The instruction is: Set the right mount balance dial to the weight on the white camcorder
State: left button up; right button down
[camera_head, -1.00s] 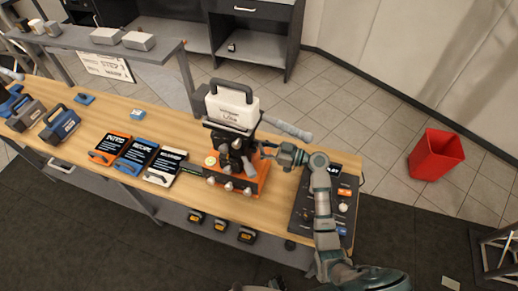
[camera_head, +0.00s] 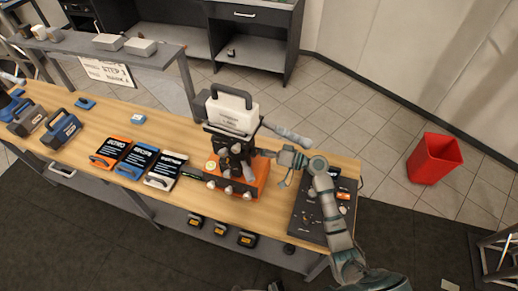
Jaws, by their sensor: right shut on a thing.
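The white camcorder (camera_head: 232,113) with a dark top handle sits upright on a black mount above an orange base (camera_head: 247,183) on the wooden workbench. The lettering on its side is too small to read. Several grey knobs show on the orange base, and a round pale dial (camera_head: 211,165) shows at its left. My right gripper (camera_head: 265,153) reaches in from the right and is shut at the right side of the mount. What it grips is mostly hidden, probably the mount's balance dial. My left gripper is not in view.
Three labelled cards (camera_head: 137,160) lie left of the mount. Blue and grey camcorders (camera_head: 61,129) stand at the far left. A dark control panel (camera_head: 309,215) lies under my right arm. A red bin (camera_head: 434,159) stands on the floor at right.

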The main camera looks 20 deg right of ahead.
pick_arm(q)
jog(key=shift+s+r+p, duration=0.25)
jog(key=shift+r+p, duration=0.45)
pick_arm(e)
jog(key=m, duration=0.3)
jog(key=shift+w+r+m, duration=0.1)
jog(key=shift+r+m, duration=0.2)
